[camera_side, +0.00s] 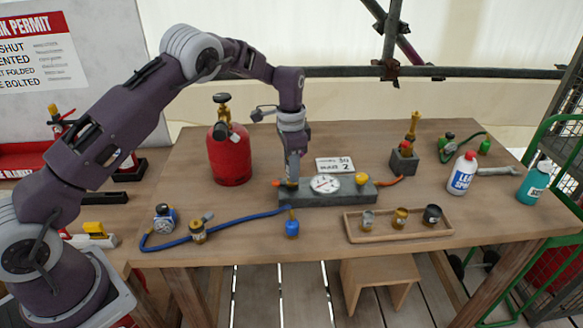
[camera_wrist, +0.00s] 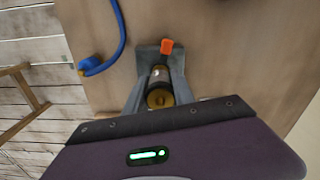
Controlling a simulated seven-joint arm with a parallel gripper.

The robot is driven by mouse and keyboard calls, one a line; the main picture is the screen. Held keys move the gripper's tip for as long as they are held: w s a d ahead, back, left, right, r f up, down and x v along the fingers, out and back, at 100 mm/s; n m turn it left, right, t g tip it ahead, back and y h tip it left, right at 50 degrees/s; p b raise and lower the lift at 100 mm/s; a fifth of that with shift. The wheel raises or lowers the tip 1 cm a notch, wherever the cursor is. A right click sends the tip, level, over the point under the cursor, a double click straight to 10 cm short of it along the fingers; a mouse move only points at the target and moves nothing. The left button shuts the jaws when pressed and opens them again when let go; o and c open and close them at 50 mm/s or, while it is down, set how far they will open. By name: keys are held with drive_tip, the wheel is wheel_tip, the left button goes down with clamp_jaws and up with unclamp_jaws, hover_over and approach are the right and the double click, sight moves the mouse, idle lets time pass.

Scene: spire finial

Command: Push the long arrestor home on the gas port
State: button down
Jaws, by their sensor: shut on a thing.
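My gripper (camera_side: 292,172) points down at the left part of the grey manifold block with the round white gauge (camera_side: 324,184). In the wrist view my gripper (camera_wrist: 160,78) is shut on a dark cylinder with a brass end, the long arrestor (camera_wrist: 160,96). The arrestor is hidden by the fingers in the side view. An orange piece (camera_wrist: 167,46) shows just beyond the fingertips; it also shows at the block's left end in the side view (camera_side: 290,183). The gas port under the arrestor is hidden, so I cannot tell how deep the arrestor sits.
A blue hose (camera_side: 240,220) lies in front and to the left, near a blue fitting (camera_side: 292,226). A red cylinder (camera_side: 229,152) stands behind left. A wooden tray (camera_side: 372,238) with small fittings lies front right. A brass-topped part (camera_side: 410,140) and bottles (camera_side: 462,176) stand right.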

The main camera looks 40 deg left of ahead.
drive_tip(key=shift+f, duration=0.55)
drive_tip(key=c, duration=1)
unclamp_jaws()
drive_tip(key=shift+o, duration=0.2)
wheel_tip(320, 180, up, 7)
drive_tip(key=shift+r, duration=0.1)
